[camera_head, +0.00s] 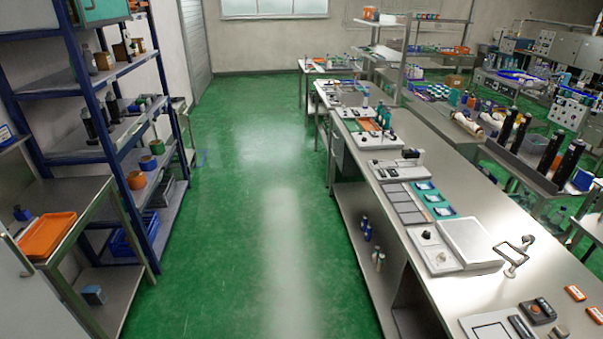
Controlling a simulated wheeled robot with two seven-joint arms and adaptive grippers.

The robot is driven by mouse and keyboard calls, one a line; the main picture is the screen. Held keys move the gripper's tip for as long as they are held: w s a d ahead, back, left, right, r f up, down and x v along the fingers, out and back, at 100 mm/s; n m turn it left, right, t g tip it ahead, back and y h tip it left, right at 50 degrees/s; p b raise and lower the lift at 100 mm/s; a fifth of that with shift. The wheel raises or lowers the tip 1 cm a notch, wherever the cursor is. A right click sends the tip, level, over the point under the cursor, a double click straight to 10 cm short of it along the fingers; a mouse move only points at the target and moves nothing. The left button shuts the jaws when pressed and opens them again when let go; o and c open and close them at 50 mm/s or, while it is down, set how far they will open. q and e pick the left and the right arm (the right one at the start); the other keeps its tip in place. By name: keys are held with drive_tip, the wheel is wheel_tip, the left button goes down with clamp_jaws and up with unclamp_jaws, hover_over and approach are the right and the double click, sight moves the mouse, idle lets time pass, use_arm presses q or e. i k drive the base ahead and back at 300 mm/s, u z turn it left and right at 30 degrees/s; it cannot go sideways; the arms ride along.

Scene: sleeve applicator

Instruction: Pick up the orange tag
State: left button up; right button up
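Two small flat orange tags lie on the grey workbench at the lower right. One orange tag (575,293) lies farther back, and the other orange tag (595,314) lies nearer, close to the picture's right edge. Both have a pale marking on top that is too small to read. They lie apart from each other, just right of a dark device (537,311). Neither of my grippers shows in this view.
The long workbench (558,260) on the right also holds a white box-like unit (470,243), a small bent metal stand (514,256) and pale panels. A blue-framed shelf (90,110) stands left. The green floor (255,240) between them is clear.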

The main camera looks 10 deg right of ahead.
sight(572, 289)
drive_tip(key=z, duration=0.2)
drive_tip(key=k, duration=0.3)
drive_tip(key=z, duration=0.95)
